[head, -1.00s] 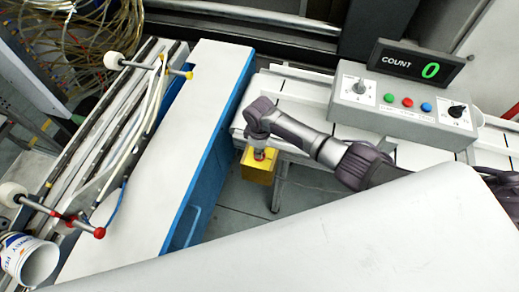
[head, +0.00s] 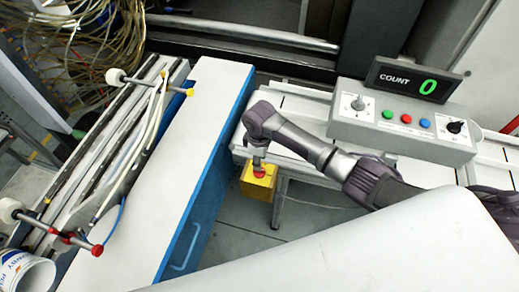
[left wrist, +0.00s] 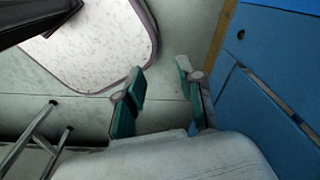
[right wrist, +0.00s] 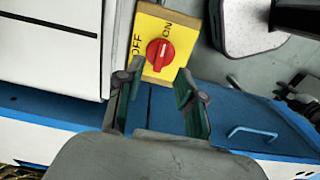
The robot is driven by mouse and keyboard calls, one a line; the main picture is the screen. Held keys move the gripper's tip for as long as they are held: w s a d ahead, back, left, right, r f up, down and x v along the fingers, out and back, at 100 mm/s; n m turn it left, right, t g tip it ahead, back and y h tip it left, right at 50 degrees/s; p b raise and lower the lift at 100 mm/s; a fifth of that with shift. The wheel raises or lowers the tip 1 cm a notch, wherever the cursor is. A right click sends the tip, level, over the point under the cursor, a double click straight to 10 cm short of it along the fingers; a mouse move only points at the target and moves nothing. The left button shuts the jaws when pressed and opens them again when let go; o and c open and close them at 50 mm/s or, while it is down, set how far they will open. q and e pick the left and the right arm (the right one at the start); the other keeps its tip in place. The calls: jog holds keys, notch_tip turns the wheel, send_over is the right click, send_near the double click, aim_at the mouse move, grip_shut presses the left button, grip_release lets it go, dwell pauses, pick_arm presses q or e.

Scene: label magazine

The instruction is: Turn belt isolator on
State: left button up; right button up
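The belt isolator is a yellow box (head: 258,188) with a red knob (head: 259,171), below the edge of the white conveyor. In the right wrist view the yellow plate (right wrist: 185,28) reads OFF on the left and ON at the upper right. Its red knob (right wrist: 160,54) has a pale bar running roughly up and down, leaning slightly right at the top. My right gripper (head: 258,162) is at the knob; its open fingers (right wrist: 155,88) show just below the knob, with nothing held. My left gripper (left wrist: 160,78) is open and empty over the floor, outside the head view.
A control box (head: 402,120) with buttons and dials stands under a COUNT display (head: 415,80) reading 0. A long white-topped blue unit (head: 195,150) lies left of the isolator. A blue panel (left wrist: 280,70) is right of my left gripper.

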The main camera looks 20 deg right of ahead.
notch_tip(320, 180, up, 7)
dwell(0.3)
dwell(0.4)
